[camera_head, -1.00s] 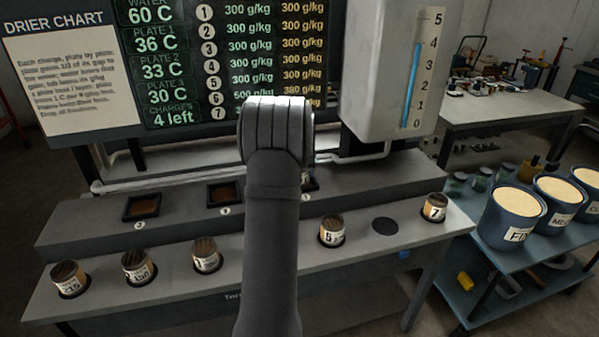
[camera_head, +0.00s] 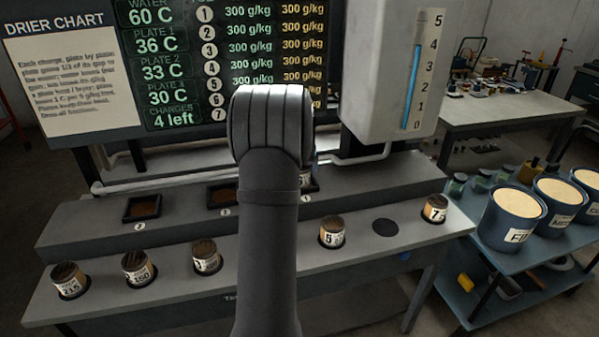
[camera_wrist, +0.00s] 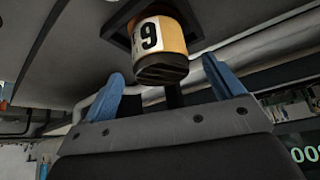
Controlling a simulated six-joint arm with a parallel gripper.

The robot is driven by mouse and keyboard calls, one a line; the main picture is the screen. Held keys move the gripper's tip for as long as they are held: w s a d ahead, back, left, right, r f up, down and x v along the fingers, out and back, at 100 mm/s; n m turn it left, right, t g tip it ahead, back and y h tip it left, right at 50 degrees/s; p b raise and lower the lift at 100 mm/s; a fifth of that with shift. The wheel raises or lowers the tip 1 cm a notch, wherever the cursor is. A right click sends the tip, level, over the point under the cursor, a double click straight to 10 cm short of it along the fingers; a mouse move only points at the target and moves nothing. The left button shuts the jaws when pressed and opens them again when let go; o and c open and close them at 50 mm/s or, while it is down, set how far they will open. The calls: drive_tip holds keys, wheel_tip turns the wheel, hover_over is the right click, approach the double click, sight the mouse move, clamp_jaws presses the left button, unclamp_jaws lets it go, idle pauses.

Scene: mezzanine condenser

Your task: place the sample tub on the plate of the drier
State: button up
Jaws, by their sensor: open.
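The sample tub (camera_wrist: 175,32) is tan with a dark ridged top and a white label whose digit reads as 9 in the wrist view, possibly an inverted 6. It sits in a dark square plate (camera_wrist: 117,22) of the drier. My gripper (camera_wrist: 163,72) is open, with one blue finger on either side of the tub's top and a visible gap on both sides. In the head view my arm hides the gripper and most of this tub; a sliver of its label (camera_head: 308,180) shows at the rightmost plate.
Several tubs, including one marked 7 (camera_head: 435,209), stand in the front shelf, which has one empty round slot (camera_head: 385,227). A white gauge tank (camera_head: 395,75) and the drier chart (camera_head: 75,75) stand behind.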

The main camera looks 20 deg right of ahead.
drive_tip(key=v, duration=0.6)
drive_tip(key=shift+s+r, duration=0.2)
drive_tip(key=shift+r, duration=0.15)
drive_tip(key=shift+a, duration=0.1)
drive_tip(key=x, duration=1.2)
drive_tip(key=shift+f, duration=0.35)
wheel_tip(320, 180, up, 3)
drive_tip(key=shift+r, duration=0.75)
